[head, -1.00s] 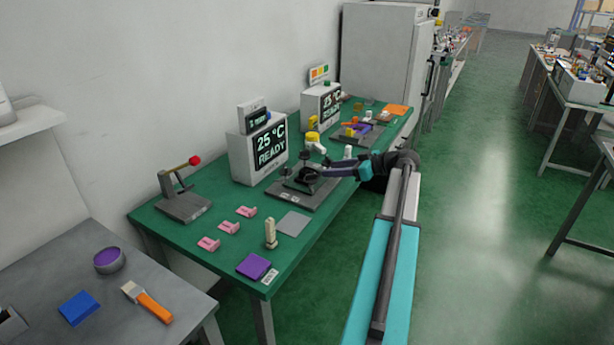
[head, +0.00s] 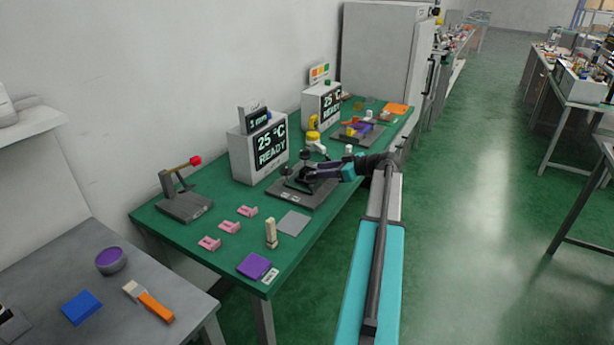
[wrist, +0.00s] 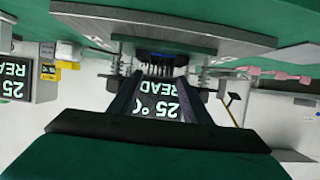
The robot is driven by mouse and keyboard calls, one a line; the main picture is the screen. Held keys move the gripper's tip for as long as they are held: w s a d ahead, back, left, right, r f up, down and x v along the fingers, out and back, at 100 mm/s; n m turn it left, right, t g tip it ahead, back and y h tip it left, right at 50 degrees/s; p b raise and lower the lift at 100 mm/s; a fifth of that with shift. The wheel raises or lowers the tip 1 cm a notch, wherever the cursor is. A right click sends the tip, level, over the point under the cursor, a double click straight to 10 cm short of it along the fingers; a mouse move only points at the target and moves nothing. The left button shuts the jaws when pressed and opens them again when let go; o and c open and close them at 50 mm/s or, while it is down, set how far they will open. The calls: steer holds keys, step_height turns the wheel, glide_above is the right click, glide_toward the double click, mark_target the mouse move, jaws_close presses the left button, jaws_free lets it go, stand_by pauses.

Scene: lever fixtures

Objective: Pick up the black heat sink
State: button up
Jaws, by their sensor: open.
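The black heat sink (wrist: 161,68), with upright fins, shows in the wrist view just beyond my fingertips. In the head view the dark heat sink (head: 306,174) is small and partly hidden by my gripper. It is on the dark grey fixture plate (head: 305,198), in front of the grey box whose screen reads 25 °C READY. My gripper (head: 318,174) reaches in from the right, low over the plate. In the wrist view my gripper (wrist: 161,80) is open, with one finger on each side of the fins. I cannot tell whether either finger touches the heat sink.
The display box (head: 258,145) stands behind the fixture. Posts with springs flank the heat sink, such as the one on the right (wrist: 205,75). A red-knobbed lever (head: 182,192), pink clips (head: 230,226), a beige post (head: 271,233) and a purple block (head: 254,265) are on the green bench.

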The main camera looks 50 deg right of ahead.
mark_target(309, 170)
steer(key=shift+x, duration=1.9)
steer(key=c, duration=0.8)
steer(key=shift+c, duration=0.2)
steer(key=shift+r, duration=0.2)
steer(key=shift+r, duration=1.75)
steer(key=s+d+r+b, duration=0.1)
steer(key=s+d+b, duration=0.1)
steer(key=s, duration=1.4)
steer(key=shift+d, duration=0.2)
